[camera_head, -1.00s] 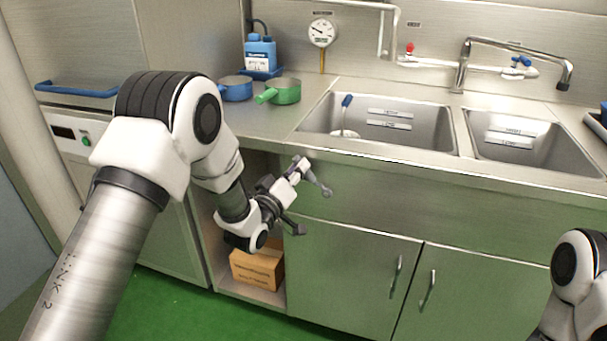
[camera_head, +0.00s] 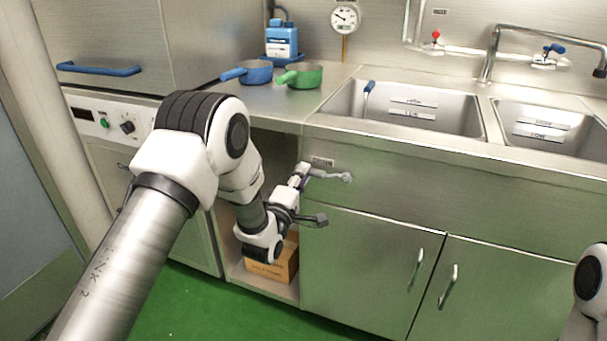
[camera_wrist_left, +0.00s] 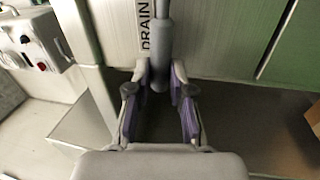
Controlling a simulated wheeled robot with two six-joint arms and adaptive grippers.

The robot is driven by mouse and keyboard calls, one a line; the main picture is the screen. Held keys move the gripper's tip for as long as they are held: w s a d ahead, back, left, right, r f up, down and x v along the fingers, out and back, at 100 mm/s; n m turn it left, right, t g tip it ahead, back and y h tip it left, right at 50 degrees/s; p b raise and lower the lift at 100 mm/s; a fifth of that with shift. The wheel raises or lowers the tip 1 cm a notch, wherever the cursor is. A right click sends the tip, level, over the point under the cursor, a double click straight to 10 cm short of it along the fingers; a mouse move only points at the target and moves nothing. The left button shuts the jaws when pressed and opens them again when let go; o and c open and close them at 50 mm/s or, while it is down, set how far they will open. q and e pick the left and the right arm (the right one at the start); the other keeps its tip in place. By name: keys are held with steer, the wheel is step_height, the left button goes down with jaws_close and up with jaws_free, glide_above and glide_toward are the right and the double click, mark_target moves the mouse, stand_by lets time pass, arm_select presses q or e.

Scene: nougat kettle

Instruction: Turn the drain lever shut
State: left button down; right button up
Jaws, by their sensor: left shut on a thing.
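My right gripper is out of view; only part of that arm shows at the lower right.
A cardboard box (camera_head: 272,265) sits in the open bay below my left gripper. Cabinet doors with handles (camera_head: 416,270) are to the right. The sink rim (camera_head: 440,145) overhangs above. Blue (camera_head: 247,72) and green (camera_head: 300,76) pans stand on the counter.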

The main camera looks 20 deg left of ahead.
arm_select(q)
steer(key=shift+f+n, duration=0.45)
steer(key=shift+n, duration=0.05)
steer(key=c, duration=1)
jaws_free()
steer(key=shift+c, duration=0.2)
steer(key=shift+s, duration=0.1)
steer(key=s+f, duration=0.2)
steer(key=s, duration=0.9)
steer(key=shift+s+a+f, duration=0.2)
steer(key=shift+s, duration=0.1)
